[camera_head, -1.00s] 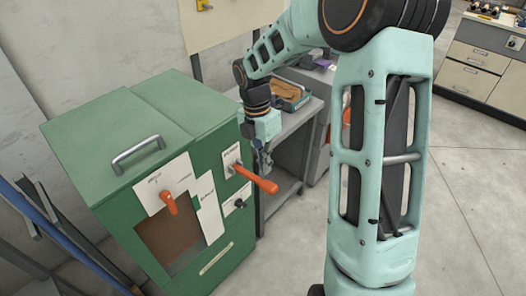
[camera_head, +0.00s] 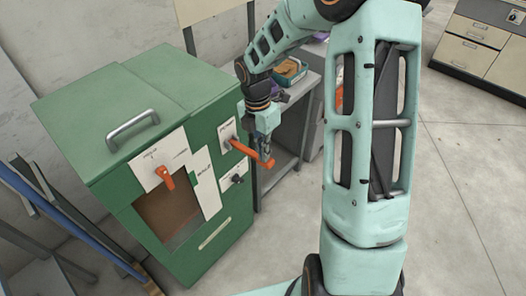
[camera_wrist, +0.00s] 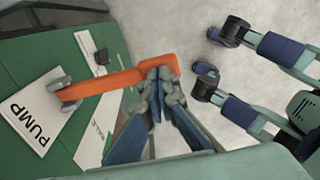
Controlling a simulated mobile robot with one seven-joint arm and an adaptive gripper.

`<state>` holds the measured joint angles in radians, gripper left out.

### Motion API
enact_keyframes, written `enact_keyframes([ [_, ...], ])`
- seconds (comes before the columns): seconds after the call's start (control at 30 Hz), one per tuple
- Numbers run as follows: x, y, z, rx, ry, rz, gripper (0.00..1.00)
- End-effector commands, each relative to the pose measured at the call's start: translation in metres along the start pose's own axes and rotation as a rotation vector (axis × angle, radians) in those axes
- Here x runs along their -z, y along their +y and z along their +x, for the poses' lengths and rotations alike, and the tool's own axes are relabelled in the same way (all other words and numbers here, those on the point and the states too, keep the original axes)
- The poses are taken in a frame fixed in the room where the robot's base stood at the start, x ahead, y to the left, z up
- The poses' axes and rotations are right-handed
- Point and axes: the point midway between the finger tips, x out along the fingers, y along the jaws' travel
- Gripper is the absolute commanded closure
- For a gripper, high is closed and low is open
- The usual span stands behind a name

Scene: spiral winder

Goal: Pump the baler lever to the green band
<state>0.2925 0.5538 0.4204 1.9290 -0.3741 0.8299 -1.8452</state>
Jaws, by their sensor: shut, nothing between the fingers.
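The green baler (camera_head: 110,110) stands at the left in the head view. Its orange pump lever (camera_head: 242,149) sticks out from a white plate on the front; the plate reads PUMP in the wrist view (camera_wrist: 35,122). The lever also crosses the wrist view (camera_wrist: 110,82). My gripper (camera_head: 266,158) is shut and empty at the lever's outer end; its fingertips also show in the wrist view (camera_wrist: 160,76). They overlap the lever's end in both views, and I cannot tell whether they touch it. I cannot make out a green band.
A smaller orange handle (camera_head: 166,178) sits above the baler's dark window. A black knob (camera_head: 237,179) is below the pump lever. A grey table (camera_head: 300,88) with a tray (camera_head: 290,70) stands behind my gripper.

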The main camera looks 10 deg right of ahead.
Motion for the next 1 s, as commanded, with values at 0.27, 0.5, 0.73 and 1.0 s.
enact_keyframes([
  [0.27,0.001,-0.003,0.007,-0.041,0.002,0.0,1.0],
  [0.5,0.0,-0.006,0.019,-0.117,0.002,0.003,1.0],
  [0.73,0.001,-0.007,0.042,-0.229,0.003,0.0,1.0],
  [1.0,0.001,-0.004,0.072,-0.226,0.003,-0.001,1.0],
])
